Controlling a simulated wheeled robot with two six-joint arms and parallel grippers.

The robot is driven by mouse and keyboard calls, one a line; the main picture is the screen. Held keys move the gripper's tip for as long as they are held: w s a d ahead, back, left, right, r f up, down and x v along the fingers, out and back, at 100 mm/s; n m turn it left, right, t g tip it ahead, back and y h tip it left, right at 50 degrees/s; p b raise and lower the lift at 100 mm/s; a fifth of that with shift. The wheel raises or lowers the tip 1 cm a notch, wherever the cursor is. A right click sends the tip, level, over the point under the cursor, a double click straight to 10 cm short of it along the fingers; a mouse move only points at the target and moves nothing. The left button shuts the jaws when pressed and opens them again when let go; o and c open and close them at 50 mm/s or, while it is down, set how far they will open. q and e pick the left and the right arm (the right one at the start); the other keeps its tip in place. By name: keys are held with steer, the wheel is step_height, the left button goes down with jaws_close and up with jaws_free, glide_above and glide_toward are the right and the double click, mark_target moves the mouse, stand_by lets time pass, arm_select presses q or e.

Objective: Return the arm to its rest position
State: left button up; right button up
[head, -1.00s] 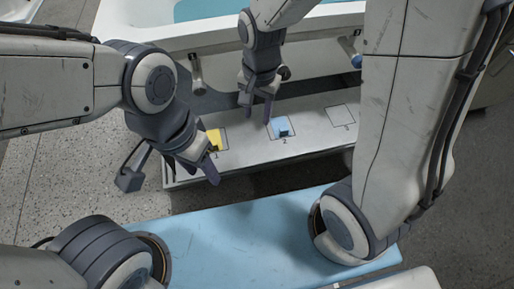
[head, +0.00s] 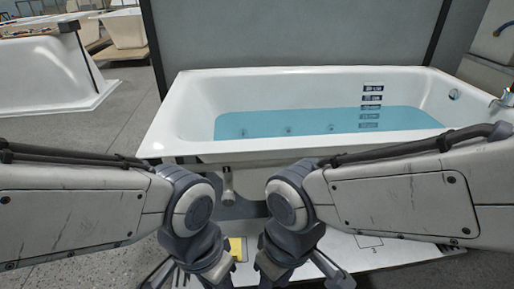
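My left arm (head: 85,205) comes in from the left and bends down at the wrist. Its gripper (head: 214,272) points down at the bottom edge, with the fingertips cut off. My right arm (head: 400,195) mirrors it from the right. Its gripper (head: 274,268) also points down, close beside the left one and apart from it. I cannot see whether either gripper is open or shut. Both hang in front of a white board (head: 345,252) with a yellow patch or block (head: 237,246) between them.
A white bathtub (head: 180,118) with blue water (head: 310,123) stands just beyond my arms. A grey panel (head: 290,35) rises behind it. Another white tub (head: 45,75) stands at the back left. Grey floor (head: 135,90) is free between the tubs.

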step_height(320, 180, up, 29)
steer(key=p, duration=2.7)
steer(key=shift+p, duration=0.3)
